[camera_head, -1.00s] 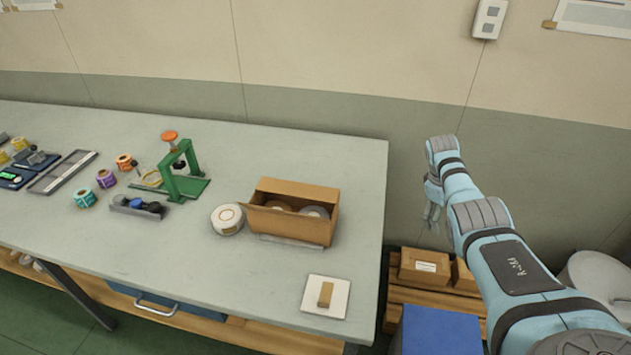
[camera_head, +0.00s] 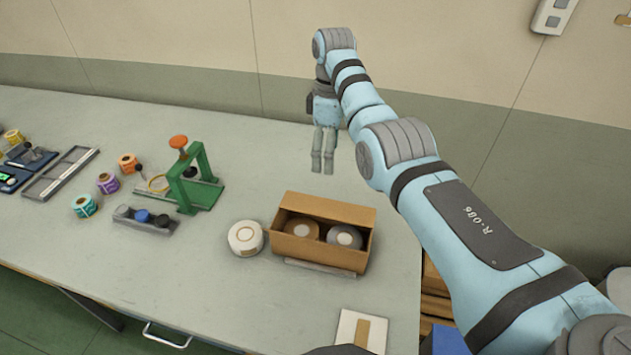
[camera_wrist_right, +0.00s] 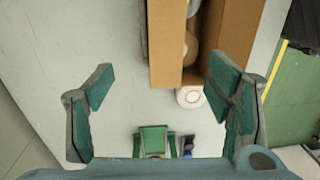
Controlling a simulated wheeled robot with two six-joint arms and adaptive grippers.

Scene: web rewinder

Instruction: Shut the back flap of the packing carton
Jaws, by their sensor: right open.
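The brown packing carton (camera_head: 318,250) stands on the table with its top open; two rolls (camera_head: 344,236) show inside. Its back flap (camera_head: 330,208) stands up along the rear side. In the right wrist view the carton (camera_wrist_right: 230,35) is at the top, with the back flap (camera_wrist_right: 166,45) on its left side. My right gripper (camera_head: 322,166) points down behind the carton, apart from the flap. In the wrist view its fingers (camera_wrist_right: 160,85) are spread wide with nothing between them. My left gripper is not in view.
A white roll (camera_head: 246,238) sits just left of the carton. A green press (camera_head: 192,182) stands further left. The table behind the carton is clear up to the wall.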

